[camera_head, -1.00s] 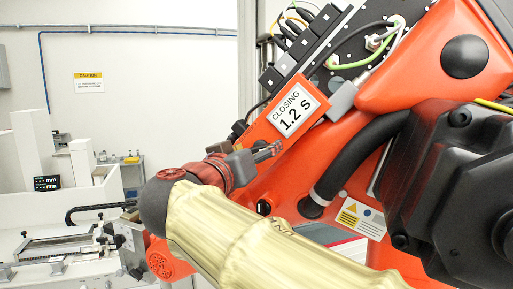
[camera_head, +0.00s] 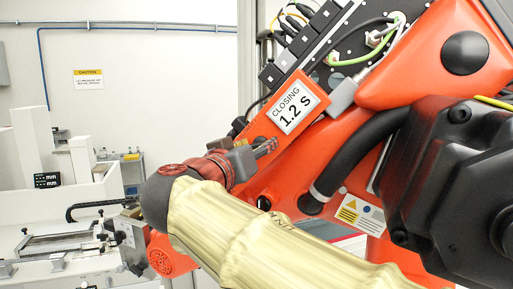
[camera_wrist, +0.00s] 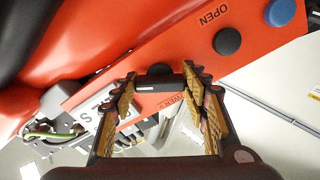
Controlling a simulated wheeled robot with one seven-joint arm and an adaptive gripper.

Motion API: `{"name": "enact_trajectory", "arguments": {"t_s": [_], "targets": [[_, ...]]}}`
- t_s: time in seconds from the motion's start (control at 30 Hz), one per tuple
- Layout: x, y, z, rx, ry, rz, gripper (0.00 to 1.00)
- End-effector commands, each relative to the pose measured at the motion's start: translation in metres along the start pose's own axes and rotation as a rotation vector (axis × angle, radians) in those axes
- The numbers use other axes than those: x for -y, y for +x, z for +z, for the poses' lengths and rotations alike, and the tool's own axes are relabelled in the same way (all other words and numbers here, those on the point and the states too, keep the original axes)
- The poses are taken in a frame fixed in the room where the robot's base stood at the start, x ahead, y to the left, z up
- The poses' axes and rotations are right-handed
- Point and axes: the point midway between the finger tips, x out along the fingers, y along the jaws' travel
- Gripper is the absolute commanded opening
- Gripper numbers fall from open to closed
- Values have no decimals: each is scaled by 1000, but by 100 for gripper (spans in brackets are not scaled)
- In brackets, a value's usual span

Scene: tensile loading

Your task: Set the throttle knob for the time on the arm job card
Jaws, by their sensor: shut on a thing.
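The job card (camera_head: 293,106) is a white label reading "CLOSING 1.2 S" on a tilted orange panel (camera_head: 268,128) in the head view. My gripper (camera_head: 269,147) is at the panel's lower edge, just below the card. In the wrist view my gripper (camera_wrist: 160,80) has its padded fingers on either side of a dark piece (camera_wrist: 162,84), which I take to be the throttle knob. It is shut on this piece. The knob's marks and setting are not visible. Part of the card (camera_wrist: 96,112) shows upside down beyond the left finger.
A black button (camera_wrist: 227,41) below the word "OPEN" and a blue button (camera_wrist: 279,11) are on the panel. Black modules and cables (camera_head: 300,45) sit above the card. A thick black hose (camera_head: 360,150) runs to the right. A white machine (camera_head: 70,200) stands at the left.

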Motion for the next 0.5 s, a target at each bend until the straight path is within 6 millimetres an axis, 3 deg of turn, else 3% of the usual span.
{"name": "enact_trajectory", "arguments": {"t_s": [0.5], "targets": [[1,0,2,0,-93,-1,20]]}}
